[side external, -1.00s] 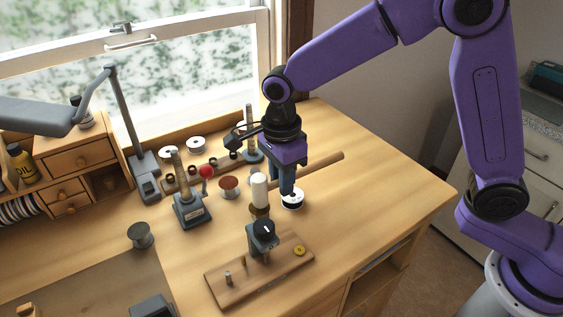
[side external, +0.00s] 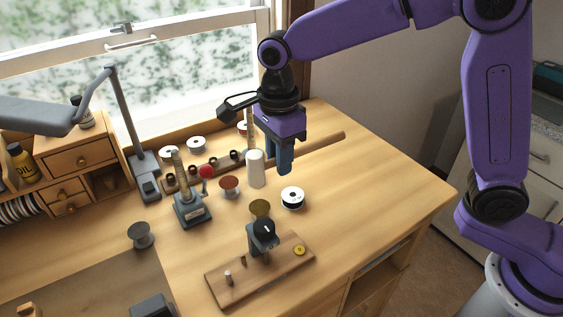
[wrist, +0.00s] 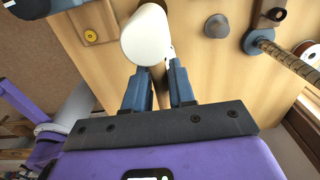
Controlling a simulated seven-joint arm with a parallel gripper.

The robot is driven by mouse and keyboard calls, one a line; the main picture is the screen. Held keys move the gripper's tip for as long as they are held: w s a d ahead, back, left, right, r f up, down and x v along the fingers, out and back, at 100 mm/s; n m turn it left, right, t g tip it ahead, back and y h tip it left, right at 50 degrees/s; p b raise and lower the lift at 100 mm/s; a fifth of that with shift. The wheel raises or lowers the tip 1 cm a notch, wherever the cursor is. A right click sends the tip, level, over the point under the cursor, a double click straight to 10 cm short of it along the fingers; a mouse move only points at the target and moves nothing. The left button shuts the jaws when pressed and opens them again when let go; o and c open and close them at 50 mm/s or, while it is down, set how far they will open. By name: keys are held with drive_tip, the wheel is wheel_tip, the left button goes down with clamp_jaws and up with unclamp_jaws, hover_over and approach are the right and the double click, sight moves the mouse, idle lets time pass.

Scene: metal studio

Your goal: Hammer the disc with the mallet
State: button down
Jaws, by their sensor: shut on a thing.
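The mallet has a white cylindrical head (side external: 256,168) and a long wooden handle (side external: 322,143). My gripper (side external: 285,165) is shut on the handle close to the head, holding the mallet above the bench. In the wrist view, the white head (wrist: 147,36) is just beyond my fingertips (wrist: 161,72). A small yellow disc (side external: 299,250) with a dark centre lies on the right end of a wooden board (side external: 285,268); it also shows in the wrist view (wrist: 91,36). I cannot tell which is the task's disc.
A black post (side external: 263,236) and short pegs stand on the board. A white-and-black spool (side external: 292,197) is below my gripper. A red spool (side external: 229,186) and a ribbed post on a dark base (side external: 191,212) stand left. The right bench corner is clear.

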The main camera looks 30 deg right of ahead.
wheel_tip(320, 180, down, 6)
drive_tip(key=shift+f, duration=0.2)
wheel_tip(320, 180, up, 4)
drive_tip(key=shift+r, duration=0.1)
idle(0.4)
drive_tip(key=shift+r, duration=0.1)
